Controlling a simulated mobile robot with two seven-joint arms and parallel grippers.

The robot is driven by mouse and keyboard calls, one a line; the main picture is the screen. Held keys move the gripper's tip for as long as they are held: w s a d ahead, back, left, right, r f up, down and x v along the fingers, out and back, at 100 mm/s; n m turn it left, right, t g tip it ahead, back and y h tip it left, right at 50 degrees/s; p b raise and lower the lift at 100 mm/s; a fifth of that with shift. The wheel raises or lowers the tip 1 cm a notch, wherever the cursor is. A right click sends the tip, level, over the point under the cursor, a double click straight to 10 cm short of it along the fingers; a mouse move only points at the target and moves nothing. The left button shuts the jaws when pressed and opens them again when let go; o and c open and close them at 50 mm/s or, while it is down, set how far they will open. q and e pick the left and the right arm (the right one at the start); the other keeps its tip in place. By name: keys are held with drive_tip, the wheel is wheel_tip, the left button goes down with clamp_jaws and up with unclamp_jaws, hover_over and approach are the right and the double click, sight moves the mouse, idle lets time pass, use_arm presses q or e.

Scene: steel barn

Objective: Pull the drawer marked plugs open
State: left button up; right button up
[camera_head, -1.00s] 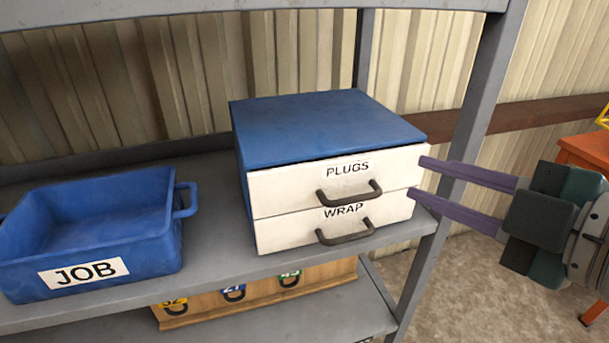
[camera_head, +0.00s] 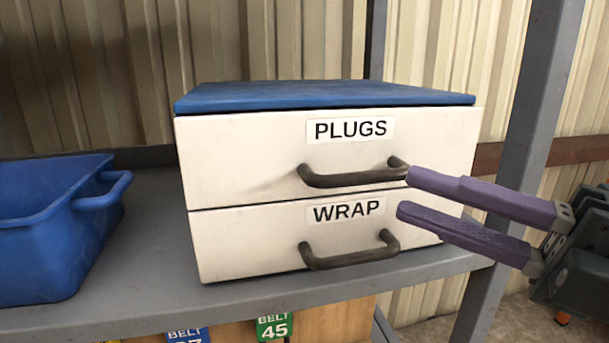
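A drawer unit with a blue top (camera_head: 320,95) stands on the grey shelf. Its upper white drawer, marked PLUGS (camera_head: 240,160), has a dark bar handle (camera_head: 352,179). The lower drawer, marked WRAP (camera_head: 250,245), has a like handle (camera_head: 350,256). Both drawers look shut. My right gripper (camera_head: 404,192) comes in from the right with its two purple fingers apart and nothing between them. The upper fingertip appears close to the right end of the PLUGS handle; I cannot tell whether it touches. The lower fingertip is in front of the WRAP drawer's upper part. My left gripper is out of view.
A blue bin (camera_head: 50,235) stands on the shelf (camera_head: 145,270) left of the drawer unit. A grey shelf post (camera_head: 530,120) rises behind the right gripper. Tags marked BELT (camera_head: 274,326) show below the shelf edge.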

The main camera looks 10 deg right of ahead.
sight(373, 181)
drive_tip(key=x, duration=0.6)
drive_tip(key=shift+w+p, duration=0.1)
drive_tip(key=shift+p, duration=0.3)
clamp_jaws()
idle(1.0)
